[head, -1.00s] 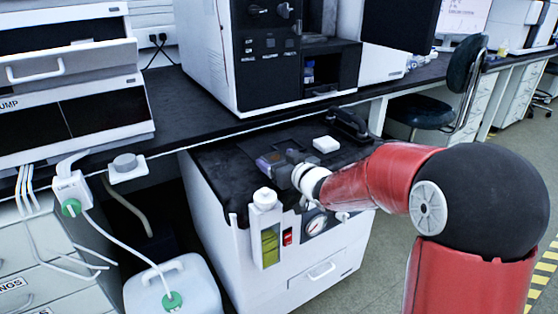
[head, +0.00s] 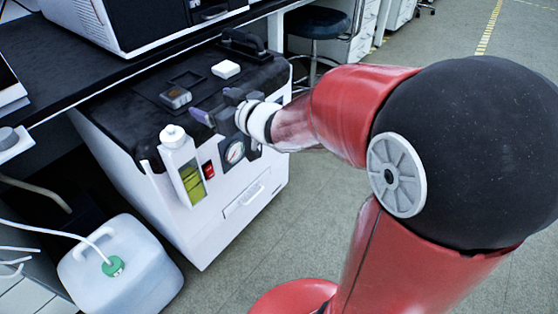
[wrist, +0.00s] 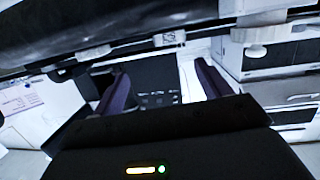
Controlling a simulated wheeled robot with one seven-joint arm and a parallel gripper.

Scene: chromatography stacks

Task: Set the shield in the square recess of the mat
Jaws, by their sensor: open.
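A dark mat (head: 208,84) with a square recess (head: 186,78) lies on the black top of a white cabinet. A small grey block with a brownish top (head: 175,97) sits at the recess's near side. A white rounded block (head: 226,69) lies to the right of the recess. I cannot tell for certain which block is the shield. My gripper (head: 214,106) is near the cabinet's front edge, to the right of the grey block and nearer the camera. In the wrist view its two purple fingers (wrist: 160,72) are spread, with nothing held between them.
A white jug (head: 125,265) stands on the floor at left. Floor at right is open.

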